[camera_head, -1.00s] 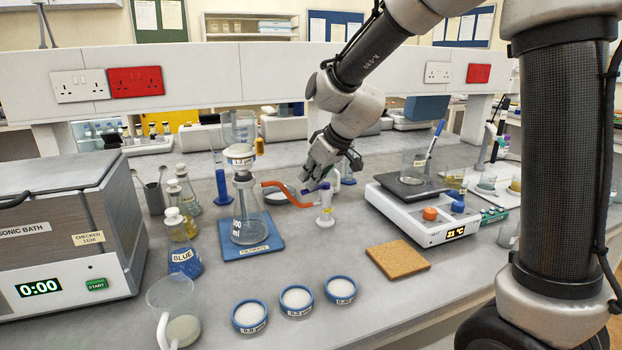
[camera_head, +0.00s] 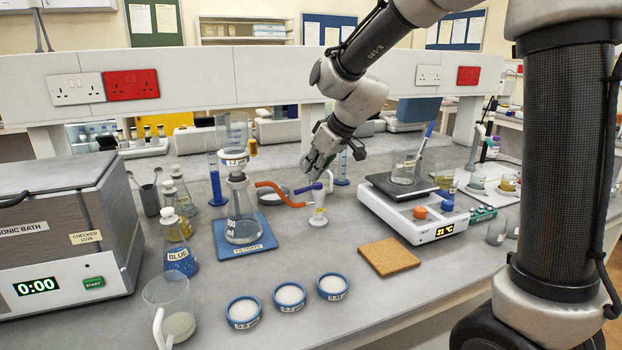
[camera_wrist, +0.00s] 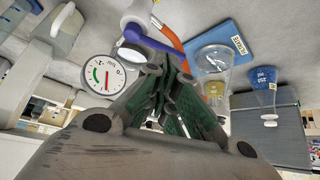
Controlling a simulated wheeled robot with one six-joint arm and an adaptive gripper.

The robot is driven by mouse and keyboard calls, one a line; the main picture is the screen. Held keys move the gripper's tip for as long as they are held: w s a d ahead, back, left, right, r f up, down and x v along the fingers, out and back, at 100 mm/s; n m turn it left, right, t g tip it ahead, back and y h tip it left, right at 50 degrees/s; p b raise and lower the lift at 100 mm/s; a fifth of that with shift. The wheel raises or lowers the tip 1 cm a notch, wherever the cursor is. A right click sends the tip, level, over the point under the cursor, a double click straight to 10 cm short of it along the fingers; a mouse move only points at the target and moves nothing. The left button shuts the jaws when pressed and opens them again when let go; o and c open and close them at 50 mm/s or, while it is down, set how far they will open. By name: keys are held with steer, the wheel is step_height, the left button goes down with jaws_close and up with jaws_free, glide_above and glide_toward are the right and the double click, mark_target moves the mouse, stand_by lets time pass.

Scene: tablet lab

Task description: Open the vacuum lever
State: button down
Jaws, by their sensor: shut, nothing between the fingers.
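The vacuum lever (camera_head: 308,187) is a short purple-blue handle on top of a small white valve post (camera_head: 318,212). An orange hose (camera_head: 283,194) runs from the post to the filter flask (camera_head: 241,210). My gripper (camera_head: 311,174) points down just above and behind the lever, its fingers shut and empty. In the wrist view the lever (camera_wrist: 150,41) lies across the picture just beyond my fingertips (camera_wrist: 166,62). I cannot tell whether they touch it. A round gauge (camera_wrist: 103,75) with a red needle shows left of the fingers.
The flask stands on a blue mat (camera_head: 262,252) left of the valve. A hotplate (camera_head: 412,215) with a beaker stands to the right. A cork mat (camera_head: 389,257) and three white-filled dishes (camera_head: 290,294) lie in front. Blue cylinders stand behind.

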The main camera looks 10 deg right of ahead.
steer(key=a+v, duration=0.1)
steer(key=v, duration=0.9)
steer(key=shift+s+r, duration=0.2)
steer(key=shift+s, duration=0.25)
